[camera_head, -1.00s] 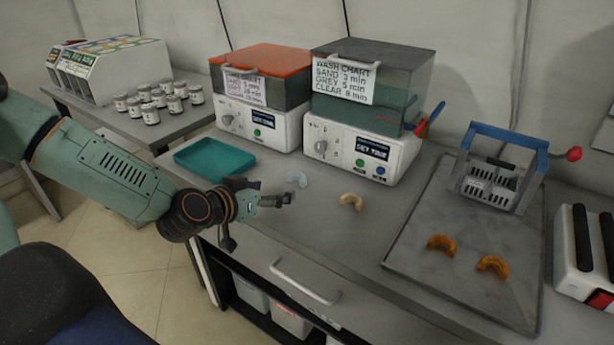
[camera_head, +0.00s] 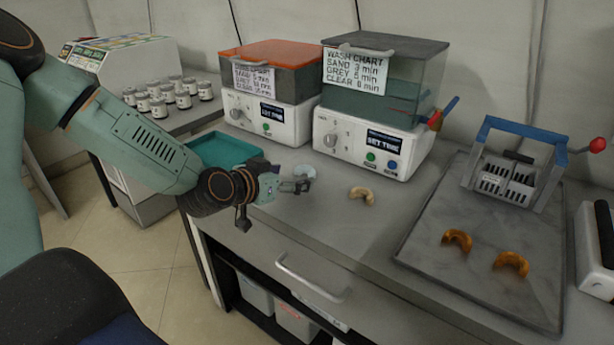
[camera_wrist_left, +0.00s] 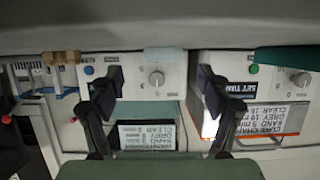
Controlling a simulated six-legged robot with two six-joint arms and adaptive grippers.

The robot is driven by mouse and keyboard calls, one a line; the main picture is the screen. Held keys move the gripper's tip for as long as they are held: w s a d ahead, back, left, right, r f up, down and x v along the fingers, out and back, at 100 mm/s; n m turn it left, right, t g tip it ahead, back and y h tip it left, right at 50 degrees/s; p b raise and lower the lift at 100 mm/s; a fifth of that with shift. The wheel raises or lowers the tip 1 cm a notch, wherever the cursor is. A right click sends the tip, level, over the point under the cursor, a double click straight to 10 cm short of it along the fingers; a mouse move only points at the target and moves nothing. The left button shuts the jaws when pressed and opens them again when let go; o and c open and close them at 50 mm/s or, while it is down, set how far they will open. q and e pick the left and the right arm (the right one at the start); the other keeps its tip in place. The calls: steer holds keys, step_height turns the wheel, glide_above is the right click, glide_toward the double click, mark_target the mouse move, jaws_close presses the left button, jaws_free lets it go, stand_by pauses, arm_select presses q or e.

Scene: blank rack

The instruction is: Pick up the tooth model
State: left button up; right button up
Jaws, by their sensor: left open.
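Several arch-shaped tooth models are in the head view. A pale, clear one (camera_head: 305,172) lies on the bench just beyond my left gripper (camera_head: 296,184), which partly covers it. A beige one (camera_head: 362,193) lies to the right of it. Two amber ones (camera_head: 457,239) (camera_head: 511,263) lie on the grey tray at right. My right gripper is not in view.
Two lidded machines (camera_head: 372,145) (camera_head: 262,118) stand behind the models. A teal tray (camera_head: 222,150) is left of the gripper. A blue-handled basket (camera_head: 508,180) stands on the grey tray (camera_head: 425,225). Several jars (camera_head: 160,107) stand at back left. A drawer handle (camera_head: 310,280) is on the bench front.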

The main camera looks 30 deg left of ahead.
mark_target(298, 174)
arm_select(q)
steer(key=x, duration=0.1)
steer(key=b+x, duration=0.2)
steer(key=shift+a+f, duration=0.2)
steer(key=shift+a, duration=0.05)
steer(key=shift+w+d+b, duration=0.1)
steer(key=shift+w+b, duration=0.35)
steer(key=shift+b, duration=0.05)
steer(key=shift+c, duration=0.2)
steer(key=c, duration=0.9)
